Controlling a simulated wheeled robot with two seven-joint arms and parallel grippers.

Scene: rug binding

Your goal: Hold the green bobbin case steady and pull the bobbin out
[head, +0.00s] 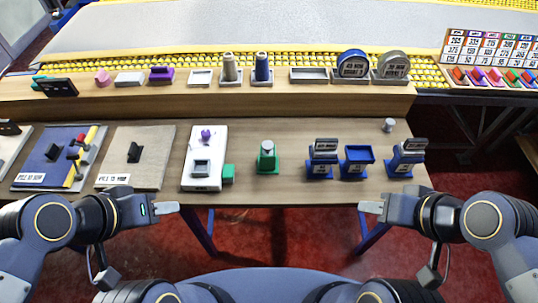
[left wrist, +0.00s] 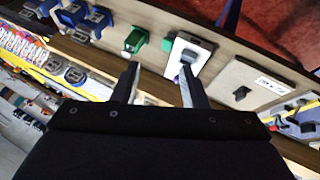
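The green bobbin case (head: 267,161) stands upright on the front part of the wooden table, near its middle. A grey bobbin (head: 268,145) shows at its top. In the left wrist view the green case (left wrist: 135,41) is small and beyond the fingers. My left gripper (head: 168,208) is in front of the table edge, left of the case and apart from it. Its two fingers (left wrist: 160,88) are spread with nothing between them. My right gripper (head: 371,207) is in front of the table edge to the right, touching nothing; its finger gap is hidden from this side.
A white device (head: 213,140) with a green block (head: 228,174) stands just left of the case. Blue stands (head: 321,158) are to the right, and a small grey cylinder (head: 388,125) lies behind them. A raised shelf (head: 210,102) with spools runs behind. Bare tabletop surrounds the case.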

